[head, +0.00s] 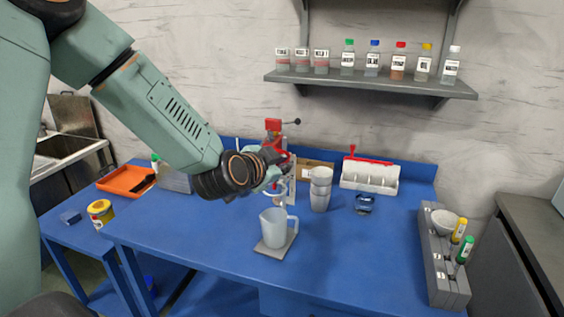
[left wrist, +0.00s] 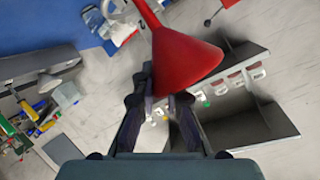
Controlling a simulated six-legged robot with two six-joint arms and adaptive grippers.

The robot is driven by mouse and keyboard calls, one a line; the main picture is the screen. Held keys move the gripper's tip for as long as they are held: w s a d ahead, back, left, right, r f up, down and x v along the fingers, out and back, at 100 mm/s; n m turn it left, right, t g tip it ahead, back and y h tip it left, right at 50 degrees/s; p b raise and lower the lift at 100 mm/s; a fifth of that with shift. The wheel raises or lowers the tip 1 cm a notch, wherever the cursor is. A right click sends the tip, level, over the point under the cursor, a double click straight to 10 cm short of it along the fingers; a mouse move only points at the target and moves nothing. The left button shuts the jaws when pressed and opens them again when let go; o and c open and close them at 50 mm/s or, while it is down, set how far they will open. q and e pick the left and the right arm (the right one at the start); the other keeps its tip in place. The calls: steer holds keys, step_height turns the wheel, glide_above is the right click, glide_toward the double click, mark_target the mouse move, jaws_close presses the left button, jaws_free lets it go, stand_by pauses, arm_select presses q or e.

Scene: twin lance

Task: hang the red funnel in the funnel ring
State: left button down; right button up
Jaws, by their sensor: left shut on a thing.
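My left gripper (head: 274,160) reaches in from the left over the blue table, above and behind a clear jug (head: 276,228). The red funnel (left wrist: 188,58) fills the upper middle of the left wrist view, its wide mouth toward the lower right and its stem running to the top edge. The left gripper (left wrist: 158,92) is shut on the funnel there. In the head view the red at the gripper merges with a stand behind it. A pale curved piece (left wrist: 118,12) beside the stem may be the funnel ring; I cannot tell. The right gripper is out of view.
The jug stands on a grey plate (head: 268,252). Stacked cups (head: 320,190), a white rack (head: 370,178) and a grey holder (head: 445,275) are to the right. A shelf (head: 370,84) with bottles hangs above.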

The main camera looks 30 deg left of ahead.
arm_select(q)
step_height(320, 180, down, 2)
steer(key=shift+a+b, duration=0.1)
steer(key=shift+b, duration=0.35)
steer(key=shift+d+f+b, duration=0.35)
steer(key=shift+f+b, duration=0.35)
steer(key=shift+f, duration=0.5)
steer(key=shift+a+f+b, duration=0.1)
steer(key=shift+f+b, duration=0.25)
steer(key=shift+b, duration=0.05)
steer(key=c, duration=1.8)
jaws_free()
steer(key=o, duration=0.5)
steer(key=shift+a+f, duration=0.1)
steer(key=shift+a, duration=0.05)
steer(key=shift+c, duration=0.2)
